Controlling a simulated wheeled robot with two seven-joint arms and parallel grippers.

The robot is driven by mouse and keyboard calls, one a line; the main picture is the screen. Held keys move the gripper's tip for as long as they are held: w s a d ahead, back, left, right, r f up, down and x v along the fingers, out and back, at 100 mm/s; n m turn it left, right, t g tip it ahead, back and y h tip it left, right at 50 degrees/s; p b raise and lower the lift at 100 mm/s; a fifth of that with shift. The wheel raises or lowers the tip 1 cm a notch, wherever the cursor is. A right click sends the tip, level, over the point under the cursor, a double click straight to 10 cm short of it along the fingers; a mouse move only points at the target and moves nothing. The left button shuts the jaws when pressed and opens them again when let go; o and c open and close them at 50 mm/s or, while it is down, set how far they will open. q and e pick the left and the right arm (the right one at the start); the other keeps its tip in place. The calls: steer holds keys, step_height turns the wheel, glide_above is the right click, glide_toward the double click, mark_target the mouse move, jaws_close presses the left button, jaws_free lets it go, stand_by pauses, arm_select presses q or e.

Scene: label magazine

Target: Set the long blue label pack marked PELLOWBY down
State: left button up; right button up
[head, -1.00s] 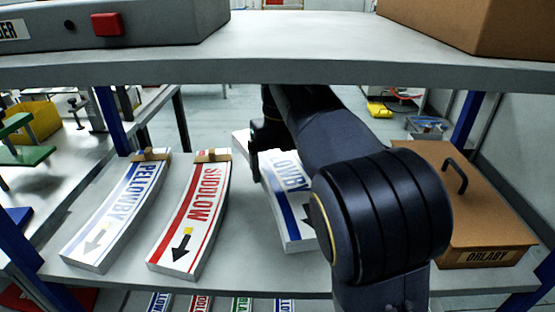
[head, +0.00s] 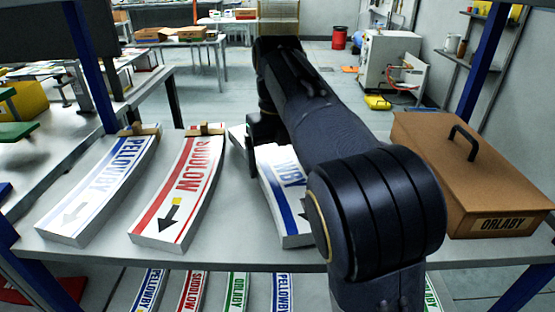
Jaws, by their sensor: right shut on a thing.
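My right gripper (head: 264,130) is shut on a long white label pack with a blue band (head: 285,196). The letters "WBY" show on it, and my right arm hides its right side and part of its print. Another blue pack marked PELLOWBY (head: 101,190) lies at the left of the shelf. My left gripper is not in view.
A brown ORLABY box (head: 470,180) with a handle stands at the right. The grey shelf (head: 235,245) has bare strips around the packs. Several labels show below its front edge.

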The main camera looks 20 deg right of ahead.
mark_target(278, 161)
steer(key=shift+f, duration=0.45)
stand_by(0.5)
steer(key=o, duration=1.2)
steer(key=shift+f, duration=0.1)
step_height(278, 161, up, 7)
steer(key=p, duration=0.2)
steer(key=shift+f+p, duration=0.2)
steer(key=shift+p, duration=0.1)
steer(key=shift+r, duration=0.7)
